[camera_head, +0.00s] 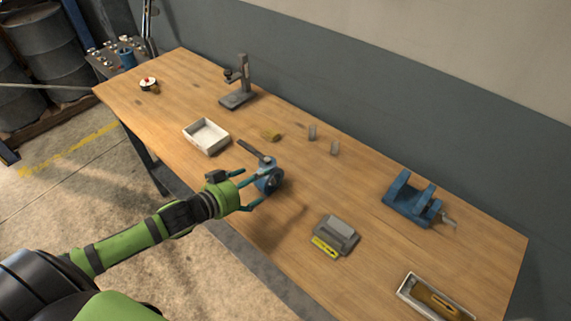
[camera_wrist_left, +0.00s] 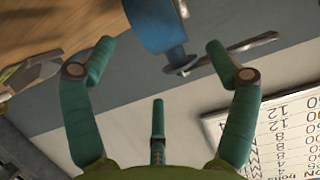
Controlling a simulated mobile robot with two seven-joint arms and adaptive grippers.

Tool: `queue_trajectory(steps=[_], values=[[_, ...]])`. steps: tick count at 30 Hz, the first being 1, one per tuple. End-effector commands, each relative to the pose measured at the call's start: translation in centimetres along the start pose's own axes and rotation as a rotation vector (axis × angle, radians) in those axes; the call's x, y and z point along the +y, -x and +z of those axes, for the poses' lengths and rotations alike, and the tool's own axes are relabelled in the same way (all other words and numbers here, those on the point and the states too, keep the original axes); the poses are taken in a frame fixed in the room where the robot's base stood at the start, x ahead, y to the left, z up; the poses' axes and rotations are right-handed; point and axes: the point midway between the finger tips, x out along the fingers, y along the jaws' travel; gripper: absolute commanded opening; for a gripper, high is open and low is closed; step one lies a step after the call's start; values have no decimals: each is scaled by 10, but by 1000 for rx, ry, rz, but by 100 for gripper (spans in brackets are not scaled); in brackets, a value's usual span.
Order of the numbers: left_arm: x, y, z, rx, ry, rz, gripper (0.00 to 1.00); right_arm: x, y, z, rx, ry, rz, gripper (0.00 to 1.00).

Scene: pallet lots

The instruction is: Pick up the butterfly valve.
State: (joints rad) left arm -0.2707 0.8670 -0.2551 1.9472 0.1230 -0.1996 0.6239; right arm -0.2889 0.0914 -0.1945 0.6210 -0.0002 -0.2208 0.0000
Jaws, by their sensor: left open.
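The butterfly valve (camera_head: 269,180) is a blue round body with a dark flat lever, near the front edge of the workbench. Its lever points up and left in the head view. My left gripper (camera_head: 254,189) is open, with its teal fingers at the near side of the valve. In the left wrist view the blue valve (camera_wrist_left: 157,27) shows at the top between the fingertips, with its lever going right. My left gripper (camera_wrist_left: 158,46) holds nothing there. My right gripper is not in view.
On the wooden bench (camera_head: 310,205) stand a white tray (camera_head: 206,136), a gauge stand (camera_head: 239,90), a grey and yellow device (camera_head: 335,237), a blue vise-like block (camera_head: 410,200) and a grey box (camera_head: 435,299). Bare wood surrounds most of the valve.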

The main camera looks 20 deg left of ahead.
Motion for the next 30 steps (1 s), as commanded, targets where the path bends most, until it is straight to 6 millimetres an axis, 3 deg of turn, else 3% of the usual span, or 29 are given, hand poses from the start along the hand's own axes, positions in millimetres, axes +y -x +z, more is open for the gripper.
queue_trajectory(steps=[5, 15, 21, 30], values=[[-1, -8, 0, 0, 0, -2, 87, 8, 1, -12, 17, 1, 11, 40], [0, -40, -1, 1, -1, -3, 87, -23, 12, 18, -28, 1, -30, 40], [0, -65, 0, 1, -1, -3, 87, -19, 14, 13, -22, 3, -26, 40], [1, -71, 2, -1, -1, -1, 87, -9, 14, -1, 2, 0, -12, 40]])
